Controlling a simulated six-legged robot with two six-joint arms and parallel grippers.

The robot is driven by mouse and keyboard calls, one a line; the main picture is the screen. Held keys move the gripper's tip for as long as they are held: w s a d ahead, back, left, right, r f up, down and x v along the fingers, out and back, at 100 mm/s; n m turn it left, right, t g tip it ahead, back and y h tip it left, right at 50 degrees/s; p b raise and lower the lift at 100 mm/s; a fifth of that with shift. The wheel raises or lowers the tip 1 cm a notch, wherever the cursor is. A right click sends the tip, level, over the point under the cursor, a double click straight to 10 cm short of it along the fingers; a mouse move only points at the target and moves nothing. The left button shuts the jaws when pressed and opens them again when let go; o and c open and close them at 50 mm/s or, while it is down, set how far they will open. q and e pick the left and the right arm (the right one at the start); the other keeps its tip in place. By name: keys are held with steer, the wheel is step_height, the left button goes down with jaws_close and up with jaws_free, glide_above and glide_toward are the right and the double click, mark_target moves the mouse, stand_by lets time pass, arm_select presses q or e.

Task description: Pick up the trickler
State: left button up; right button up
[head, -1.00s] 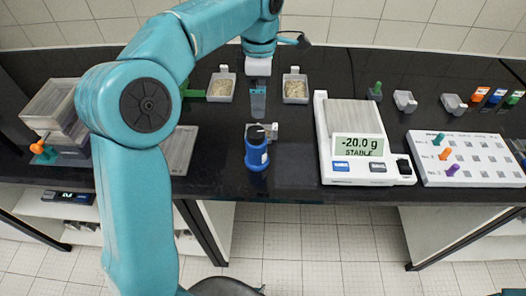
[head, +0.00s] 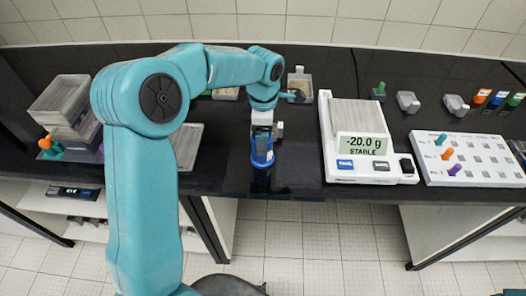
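The trickler (head: 261,156), a small blue upright body with a grey knob at its upper right, stands near the front edge of the black bench. My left gripper (head: 262,134) points down at the trickler's top, and its fingers overlap the upper part in the head view. The fingers and the trickler's top hide each other, so I cannot tell whether the fingers are closed on it or only around it. My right gripper is not in view.
A white scale (head: 365,172) reading -20.0 g stands to the right, beside a white peg board (head: 475,178). Stacked clear boxes (head: 66,100) stand at the left. Bench between trickler and scale is clear.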

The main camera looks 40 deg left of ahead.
arm_select(q)
steer(key=shift+s+r, duration=0.1)
steer(key=shift+s, duration=0.3)
steer(key=shift+s+r, duration=0.15)
steer(key=shift+s, duration=0.1)
steer(key=c, duration=0.3)
steer(key=shift+w+d+f, duration=0.1)
steer(key=shift+w+f, duration=0.1)
steer(key=shift+w, duration=0.2)
steer(key=c, duration=1)
jaws_close()
steer(key=shift+s, duration=0.15)
steer(key=shift+r, duration=0.15)
